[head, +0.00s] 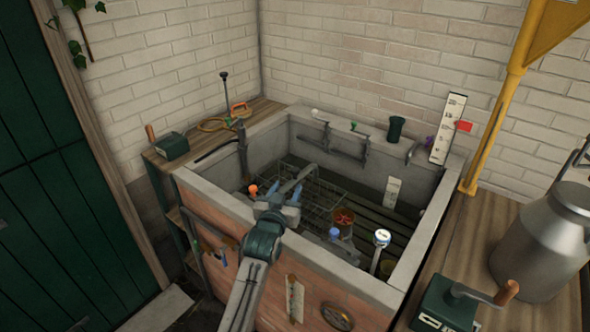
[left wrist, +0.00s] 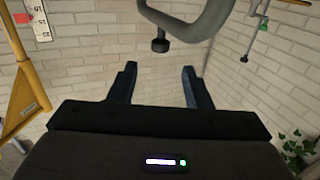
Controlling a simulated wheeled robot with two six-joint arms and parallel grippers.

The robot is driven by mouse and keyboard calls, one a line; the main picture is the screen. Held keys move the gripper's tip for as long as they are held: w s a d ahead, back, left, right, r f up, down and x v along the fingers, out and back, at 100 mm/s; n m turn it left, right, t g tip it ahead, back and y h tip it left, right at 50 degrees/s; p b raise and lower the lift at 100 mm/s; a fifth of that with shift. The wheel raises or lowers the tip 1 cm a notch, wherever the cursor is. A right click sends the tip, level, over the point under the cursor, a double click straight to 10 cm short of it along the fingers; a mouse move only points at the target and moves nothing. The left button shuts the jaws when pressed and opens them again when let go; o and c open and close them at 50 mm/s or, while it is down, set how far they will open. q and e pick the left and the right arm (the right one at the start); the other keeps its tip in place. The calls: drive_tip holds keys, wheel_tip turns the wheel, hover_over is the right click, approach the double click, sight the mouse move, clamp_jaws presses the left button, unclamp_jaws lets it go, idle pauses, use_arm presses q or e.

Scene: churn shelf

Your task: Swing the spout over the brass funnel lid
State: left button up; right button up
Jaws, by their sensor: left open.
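A grey curved arm that looks like the spout shows just past my fingers in the head view (head: 300,176). In the left wrist view the grey curve (left wrist: 208,28) hangs close, with a dark knobbed end. My left gripper (head: 283,193) reaches over the front wall of the trough, open and empty. Its two fingers (left wrist: 160,75) are apart, with only brick wall between them.
The stone trough (head: 195,182) has a wire basket, a blue knob (head: 334,233) and a white-topped post (head: 382,238) inside. A metal churn (head: 540,245) and a green crank box (head: 445,305) stand at right. A yellow pole (head: 490,130) rises behind.

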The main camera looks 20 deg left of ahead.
sight(294, 172)
use_arm(q)
drive_tip(key=w+p, duration=0.2)
drive_tip(key=w, duration=0.6)
drive_tip(key=shift+w+a, duration=0.2)
drive_tip(key=shift+w, duration=0.65)
clamp_jaws()
